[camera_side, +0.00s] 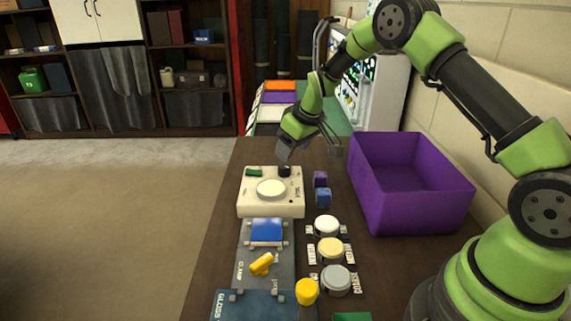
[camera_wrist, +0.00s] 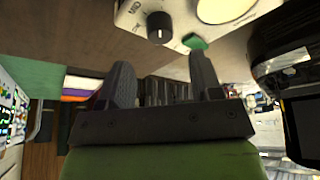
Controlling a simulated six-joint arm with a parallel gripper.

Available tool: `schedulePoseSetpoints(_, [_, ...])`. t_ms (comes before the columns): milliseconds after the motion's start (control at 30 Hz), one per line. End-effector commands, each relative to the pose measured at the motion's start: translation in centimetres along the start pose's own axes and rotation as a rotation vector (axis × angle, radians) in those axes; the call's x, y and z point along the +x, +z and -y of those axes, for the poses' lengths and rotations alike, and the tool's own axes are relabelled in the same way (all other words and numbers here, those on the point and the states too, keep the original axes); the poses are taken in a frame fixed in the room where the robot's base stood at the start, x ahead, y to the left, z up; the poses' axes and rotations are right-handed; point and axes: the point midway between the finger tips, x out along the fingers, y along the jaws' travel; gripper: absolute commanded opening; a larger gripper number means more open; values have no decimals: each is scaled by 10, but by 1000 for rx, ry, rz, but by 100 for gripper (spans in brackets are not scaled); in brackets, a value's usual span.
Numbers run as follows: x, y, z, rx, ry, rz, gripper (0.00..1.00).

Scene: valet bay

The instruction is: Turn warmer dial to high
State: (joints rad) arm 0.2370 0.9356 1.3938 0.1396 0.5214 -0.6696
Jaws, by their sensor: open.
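The warmer is a cream box (camera_side: 255,205) with a pale round plate (camera_side: 271,189) on top, at the far end of the table row. Its black dial (camera_side: 285,170) sits at the top right corner of the box in the side view. In the wrist view the dial (camera_wrist: 160,28) is near the top, on the cream face (camera_wrist: 133,12) with small print beside it. A green piece (camera_wrist: 195,43) is on the same face. My gripper (camera_side: 283,153) is just above the dial in the side view. In the wrist view my gripper (camera_wrist: 162,80) is open and empty, its fingers apart from the dial.
A purple bin (camera_side: 410,205) stands right of the warmer. A purple cube (camera_side: 320,179) and a blue cube (camera_side: 323,197) lie between them. Nearer are several round tins (camera_side: 327,226), a clamp with a yellow handle (camera_side: 261,264) and a yellow-capped item (camera_side: 306,291).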

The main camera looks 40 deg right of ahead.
Motion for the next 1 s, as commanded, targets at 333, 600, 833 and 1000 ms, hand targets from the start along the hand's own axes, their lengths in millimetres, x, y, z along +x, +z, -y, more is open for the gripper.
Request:
schedulePoseSetpoints(333, [53, 0, 0, 1, 0, 2, 59])
schedulePoseSetpoints(600, [62, 0, 0, 1, 0, 2, 59])
schedulePoseSetpoints(833, [61, 0, 0, 1, 0, 1, 40])
schedulePoseSetpoints(1000, [61, 0, 0, 1, 1, 1, 11])
